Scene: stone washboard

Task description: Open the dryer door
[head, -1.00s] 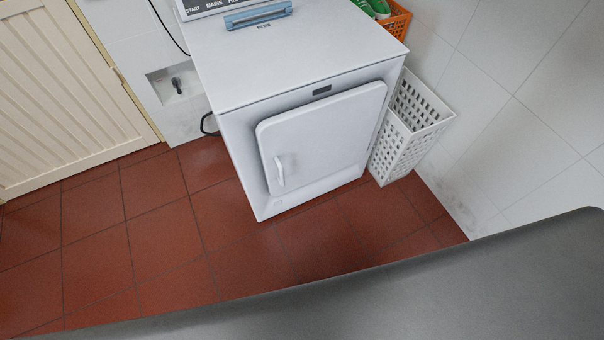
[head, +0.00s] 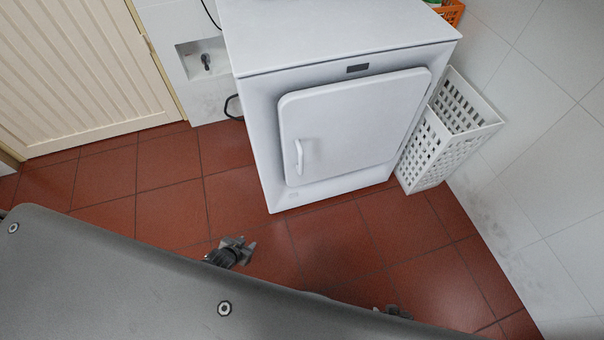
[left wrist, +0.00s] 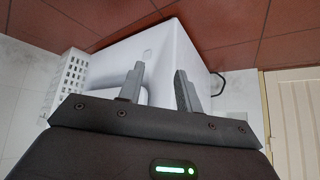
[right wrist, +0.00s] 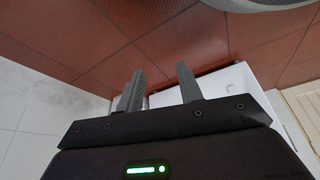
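The white dryer (head: 345,28) stands against the wall in the head view. Its square door (head: 355,120) is shut flush with the front. A white upright handle (head: 299,157) sits at the door's left edge. My left gripper (head: 245,249) is below and left of the handle, apart from the dryer. In the left wrist view its two fingers (left wrist: 160,85) are spread with nothing between them. My right gripper (head: 392,311) is mostly hidden behind my body at the bottom. In the right wrist view its fingers (right wrist: 160,84) are apart and empty.
A white perforated basket (head: 447,130) stands close to the dryer's right side, near the tiled wall (head: 545,130). An orange basket (head: 453,12) is partly visible on top. A cream slatted door (head: 80,75) is at left. Red floor tiles (head: 330,235) are clear before the dryer.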

